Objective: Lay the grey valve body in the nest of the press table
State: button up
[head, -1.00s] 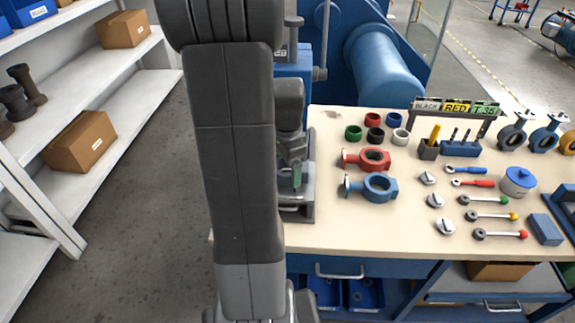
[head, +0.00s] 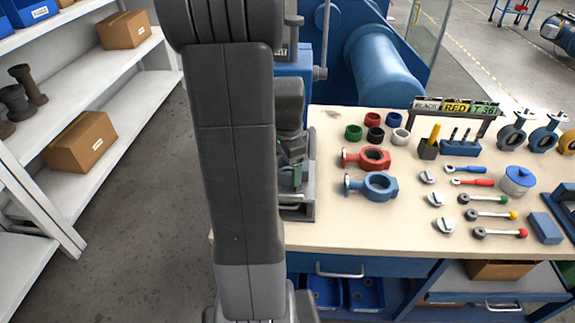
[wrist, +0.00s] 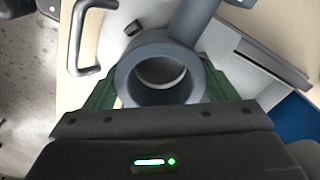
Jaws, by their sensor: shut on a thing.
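The grey valve body (wrist: 165,45) is a thick ring with a neck running up and to the right in the wrist view. My gripper (wrist: 155,88) is shut on its ring, a green finger on either side. In the head view my gripper (head: 291,176) is over the press table (head: 302,210) at the left end of the bench, and my arm covers much of that spot. In the wrist view the press table's light plate (wrist: 240,45) lies beyond the ring. The nest is not clearly visible, and I cannot tell whether the body touches it.
A curved grey handle (wrist: 83,45) is close to the ring on the left. A red valve body (head: 366,158) and a blue valve body (head: 371,186) lie to the right of the press. Several coloured rings, tools and levers cover the bench farther right.

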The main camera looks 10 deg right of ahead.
jog(key=shift+s+a+f, duration=0.1)
jog(key=shift+s+f, duration=0.1)
jog(key=shift+f, duration=0.3)
jog(key=shift+s+a+f, duration=0.1)
jog(key=shift+s+f, duration=0.1)
jog(key=shift+f, duration=0.25)
jog(key=o, duration=1.4)
jog(key=r, duration=1)
jog(key=r+p, duration=0.1)
jog(key=r, duration=0.4)
jog(key=shift+w+r, duration=0.35)
jog(key=shift+r, duration=0.05)
